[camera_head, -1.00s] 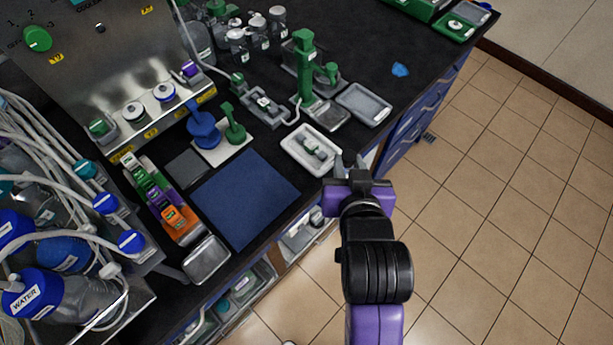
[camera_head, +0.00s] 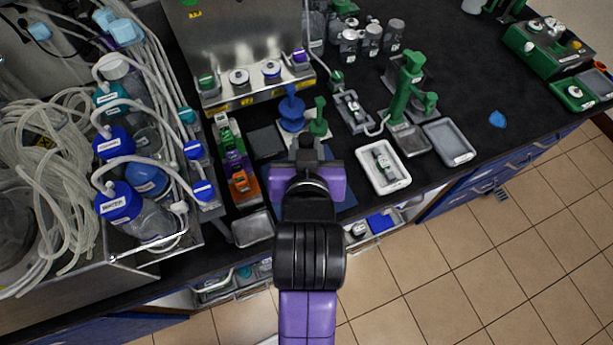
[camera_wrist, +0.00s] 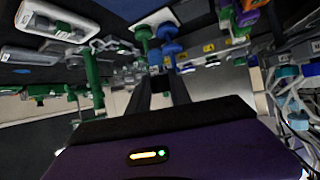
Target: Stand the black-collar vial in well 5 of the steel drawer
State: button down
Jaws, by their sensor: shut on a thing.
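My gripper (camera_head: 307,150) is over the blue mat, level with the blue and green stands in the picture. It is shut, with a small dark piece at its fingertips that fits the black-collar vial; its body is hidden and its tilt is unclear. In the wrist view my gripper (camera_wrist: 162,88) shows two dark fingers close together, and no vial can be made out. The steel drawer (camera_head: 262,92) is a ledge at the back left, holding several vials with green, white, blue and purple caps. Its well numbers are too small to read, so well 5 cannot be told.
A blue stand (camera_head: 291,112) and a green stand (camera_head: 318,122) rise just beyond my gripper, before the drawer. A white tray (camera_head: 370,180) with a small green-and-white item is to the right. An orange, purple and green rack (camera_head: 240,185) and bottles with tubing (camera_head: 150,220) are left.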

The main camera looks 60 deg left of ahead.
notch_tip(320, 180, down, 12)
jog(key=shift+f, duration=0.2)
dwell(0.4)
jog(key=c, duration=1.6)
grip_release()
jog(key=shift+f, duration=0.15)
jog(key=o, duration=0.4)
jog(key=shift+o, duration=0.2)
jog(key=shift+r+p, duration=0.25)
jog(key=shift+p, duration=0.05)
jog(key=b+v, duration=0.1)
jog(key=v, duration=1.1)
jog(key=shift+d+f, duration=0.1)
